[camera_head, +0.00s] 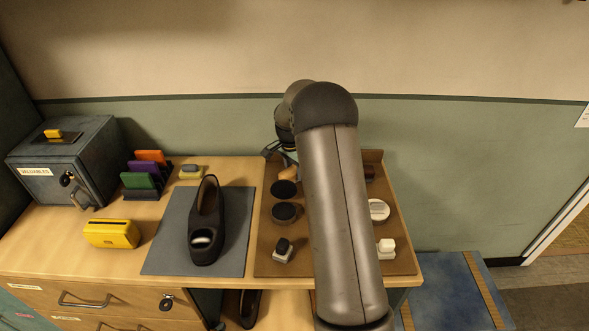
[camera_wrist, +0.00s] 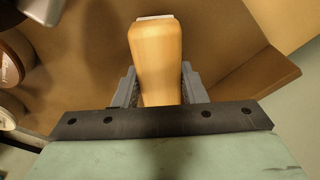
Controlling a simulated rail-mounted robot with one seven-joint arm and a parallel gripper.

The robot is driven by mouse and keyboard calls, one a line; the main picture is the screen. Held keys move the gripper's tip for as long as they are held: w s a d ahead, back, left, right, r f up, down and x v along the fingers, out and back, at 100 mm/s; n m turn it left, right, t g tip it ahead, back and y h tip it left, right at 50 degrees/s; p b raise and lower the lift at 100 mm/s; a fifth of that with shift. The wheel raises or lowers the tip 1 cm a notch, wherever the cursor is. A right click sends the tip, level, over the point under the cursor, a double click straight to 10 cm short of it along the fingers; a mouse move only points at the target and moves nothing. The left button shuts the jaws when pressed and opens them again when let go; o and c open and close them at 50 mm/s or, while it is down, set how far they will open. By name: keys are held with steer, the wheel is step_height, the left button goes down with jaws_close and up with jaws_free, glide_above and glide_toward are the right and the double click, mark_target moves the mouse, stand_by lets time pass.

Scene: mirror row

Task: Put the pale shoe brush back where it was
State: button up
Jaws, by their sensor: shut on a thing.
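The pale shoe brush (camera_wrist: 158,65) has a light wooden body with a thin white edge at its far end. My gripper (camera_wrist: 160,88) is shut on it, one finger on each side. In the head view the brush shows as a small tan piece (camera_head: 289,173) below my gripper (camera_head: 281,152), at the back left of the brown tray (camera_head: 266,262). My arm covers the middle of the tray. I cannot tell whether the brush touches the tray.
Two dark round tins (camera_head: 285,211) stand just in front of the brush. A white-topped tin (camera_head: 378,209), a white block (camera_head: 387,246) and a small dark-and-white brush (camera_head: 283,249) are also on the tray. A dark shoe (camera_head: 206,225) stands on the grey mat (camera_head: 163,258) to the left.

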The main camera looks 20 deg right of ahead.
mark_target(291, 170)
steer(key=o, duration=0.9)
steer(key=shift+o, duration=0.2)
step_height(291, 170, up, 11)
steer(key=a+b, duration=0.1)
steer(key=b, duration=0.1)
steer(key=s+a+r+n, duration=0.3)
steer(key=s+a+r, duration=0.25)
steer(key=s, duration=0.25)
steer(key=s+a+f+n, duration=0.1)
steer(key=s+a+n, duration=0.2)
steer(key=s, duration=0.6)
steer(key=s+a+f+n+y, duration=0.1)
steer(key=s+a+n, duration=0.3)
steer(key=s, duration=0.6)
steer(key=s+a+f+n, duration=0.3)
steer(key=s+a+n, duration=0.1)
steer(key=s, duration=0.6)
steer(key=shift+a, duration=0.4)
